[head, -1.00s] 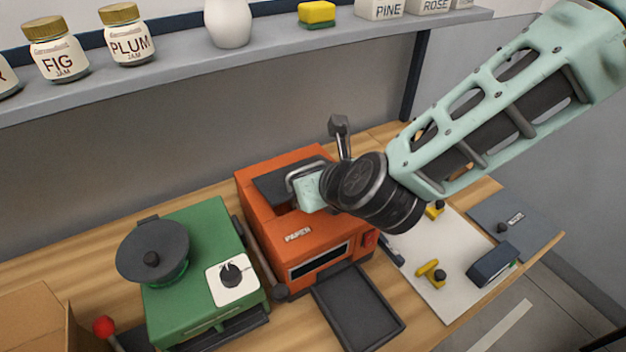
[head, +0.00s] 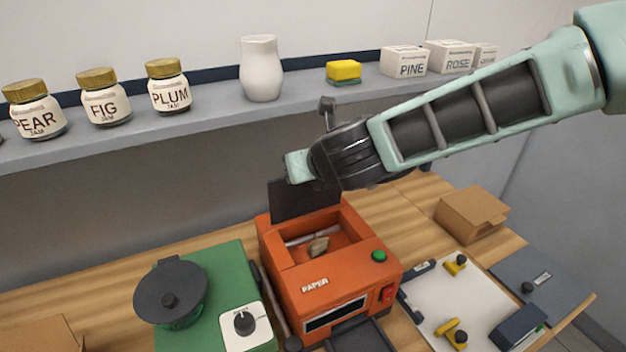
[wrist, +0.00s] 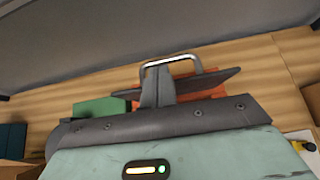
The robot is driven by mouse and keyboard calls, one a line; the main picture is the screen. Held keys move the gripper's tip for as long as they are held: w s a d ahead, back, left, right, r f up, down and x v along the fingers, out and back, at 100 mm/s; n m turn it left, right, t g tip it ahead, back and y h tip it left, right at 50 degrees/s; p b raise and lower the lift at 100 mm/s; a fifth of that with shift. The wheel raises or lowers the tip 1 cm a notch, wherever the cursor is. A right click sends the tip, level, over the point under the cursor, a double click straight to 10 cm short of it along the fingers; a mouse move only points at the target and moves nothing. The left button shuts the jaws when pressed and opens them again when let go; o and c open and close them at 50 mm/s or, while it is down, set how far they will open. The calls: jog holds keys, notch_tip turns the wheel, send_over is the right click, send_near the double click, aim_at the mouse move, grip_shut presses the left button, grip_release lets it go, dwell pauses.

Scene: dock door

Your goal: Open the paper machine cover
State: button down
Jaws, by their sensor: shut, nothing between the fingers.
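The orange paper machine (head: 335,275), labelled PAPER, stands on the wooden bench. Its dark cover (head: 300,203) stands upright at the back edge, leaving the top opening uncovered. A greyish-brown lump (head: 318,246) and a light bar show inside. My gripper is above the cover in the head view, its fingertips hidden. In the wrist view my gripper's dark fingers (wrist: 158,85) are together, close to the pale metal handle (wrist: 172,62) of the cover; I cannot tell whether they touch it. The cover shows there as a dark slanted edge (wrist: 215,84).
A green machine (head: 220,290) with a black round lid stands left. A white board (head: 455,310) with yellow parts lies right, a cardboard box (head: 472,213) behind it. The shelf (head: 215,113) with jars, a vase and boxes runs along the wall behind my gripper.

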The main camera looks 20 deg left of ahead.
jog(key=shift+w+a, duration=1.35)
jog(key=shift+a, duration=0.25)
jog(key=b+v, duration=0.4)
jog(key=v, duration=1.3)
jog(key=s+d+f+n+g+h+b, duration=0.15)
jog(key=s+d+f+n, duration=0.35)
jog(key=n, duration=0.5)
jog(key=s+d+f+n+g+y, duration=0.1)
jog(key=s+d+f+n+g, duration=0.3)
jog(key=n, duration=0.6)
jog(key=s+d+f+n+h, duration=0.2)
jog(key=s+d+n, duration=0.1)
jog(key=d, duration=0.4)
jog(key=s+d+f+n+g+h, duration=0.1)
jog(key=s+d+f+n+h, duration=0.1)
jog(key=d+n, duration=0.4)
jog(key=s+d+f+n+h, duration=0.3)
jog(key=d+n, duration=0.2)
jog(key=d, duration=0.3)
jog(key=shift+s+d+b, duration=0.3)
jog(key=shift+d+b, duration=0.1)
jog(key=shift+b, duration=0.05)
